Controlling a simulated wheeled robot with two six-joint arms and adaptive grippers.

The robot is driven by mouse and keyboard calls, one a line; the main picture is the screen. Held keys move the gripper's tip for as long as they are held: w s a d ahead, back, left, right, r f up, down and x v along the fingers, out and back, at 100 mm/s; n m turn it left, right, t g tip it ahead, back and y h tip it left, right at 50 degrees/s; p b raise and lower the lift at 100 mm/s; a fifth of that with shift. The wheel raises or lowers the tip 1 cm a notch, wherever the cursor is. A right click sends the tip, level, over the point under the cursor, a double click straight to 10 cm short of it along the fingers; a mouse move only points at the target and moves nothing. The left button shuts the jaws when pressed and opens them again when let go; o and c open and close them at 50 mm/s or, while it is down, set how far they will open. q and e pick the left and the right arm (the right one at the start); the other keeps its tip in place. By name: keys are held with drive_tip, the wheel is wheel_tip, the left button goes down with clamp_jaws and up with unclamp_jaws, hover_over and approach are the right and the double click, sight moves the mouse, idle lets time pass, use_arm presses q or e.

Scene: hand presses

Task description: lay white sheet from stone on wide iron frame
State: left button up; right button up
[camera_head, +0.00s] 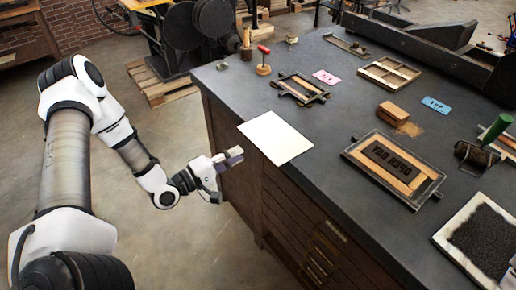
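A plain white sheet (276,138) lies flat on the dark grey stone top (335,120), along its near left edge. My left gripper (227,175) is just off that edge, to the left of and below the sheet. Its fingers look spread, with nothing between them, and it appears apart from the sheet. A wide dark iron frame (352,154) with wooden strips and a dark lettered block lies to the right of the sheet. A smaller dark frame (284,92) with wooden bars lies behind the sheet. My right gripper is out of view.
A pink card (326,77), a blue card (436,105), a wooden block (393,112) and a red-handled tool (264,60) stand around the frames. A roller (475,155) and a black inked slab (485,238) are at the right. Bare stone separates the sheet and wide frame.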

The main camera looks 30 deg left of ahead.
sight(266, 141)
use_arm(q)
drive_tip(key=b+x, duration=0.1)
drive_tip(key=x, duration=0.1)
drive_tip(key=b+x, duration=0.3)
drive_tip(key=x, duration=0.2)
drive_tip(key=shift+f, duration=0.25)
drive_tip(key=shift+w+d+r+b, duration=0.1)
drive_tip(key=shift+w+d+b, duration=0.05)
drive_tip(key=shift+w+b, duration=0.2)
